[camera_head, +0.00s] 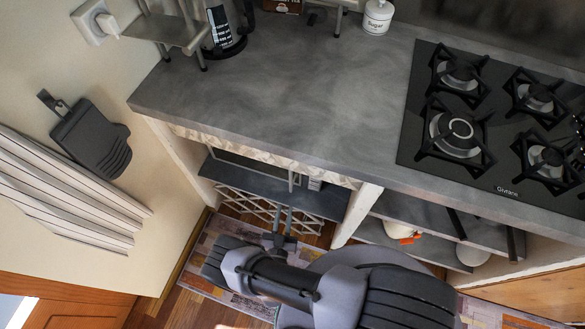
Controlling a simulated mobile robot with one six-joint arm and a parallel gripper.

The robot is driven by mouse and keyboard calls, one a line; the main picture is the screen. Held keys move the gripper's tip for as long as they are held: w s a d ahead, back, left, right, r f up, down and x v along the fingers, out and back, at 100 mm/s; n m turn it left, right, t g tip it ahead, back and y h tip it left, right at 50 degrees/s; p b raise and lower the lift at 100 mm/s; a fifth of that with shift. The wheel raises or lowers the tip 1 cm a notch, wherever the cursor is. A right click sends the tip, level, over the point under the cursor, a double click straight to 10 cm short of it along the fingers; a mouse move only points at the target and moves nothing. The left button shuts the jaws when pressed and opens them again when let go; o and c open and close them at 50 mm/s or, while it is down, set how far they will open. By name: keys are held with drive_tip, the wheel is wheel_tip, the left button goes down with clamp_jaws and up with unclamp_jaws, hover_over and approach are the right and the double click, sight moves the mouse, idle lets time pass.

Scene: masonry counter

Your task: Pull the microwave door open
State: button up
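I cannot make out a microwave or its door for certain in this view. My gripper (284,212) points away from me toward the open bay under the counter, at the front edge of a dark shelf (240,181). Its two thin grey fingers lie close together; the gap between them is too small to judge. A thin light-grey upright bar (291,181) stands just beyond the fingertips, under the counter edge. I cannot tell whether the fingers touch it or what it belongs to. The counter hides the inside of the bay.
The grey counter (270,90) overhangs the bay. A pale lattice rack (250,211) sits below the shelf. A white post (356,212) divides off a right bay with shelves and pots. A black gas hob (500,183) is at right, a metal stand (172,30) at top left.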

sight(291, 176)
drive_tip(key=w+b, duration=0.1)
drive_tip(key=w, duration=0.3)
drive_tip(key=w+d+b, duration=0.1)
drive_tip(key=w+b, duration=0.1)
drive_tip(key=w, duration=0.3)
drive_tip(key=w+d+b, duration=0.1)
drive_tip(key=w, duration=0.3)
drive_tip(key=shift+w+d+f, duration=0.1)
drive_tip(key=shift+w+f, duration=0.05)
drive_tip(key=shift+w, duration=0.25)
drive_tip(key=shift+w+b, duration=0.3)
drive_tip(key=shift+w, duration=0.1)
clamp_jaws()
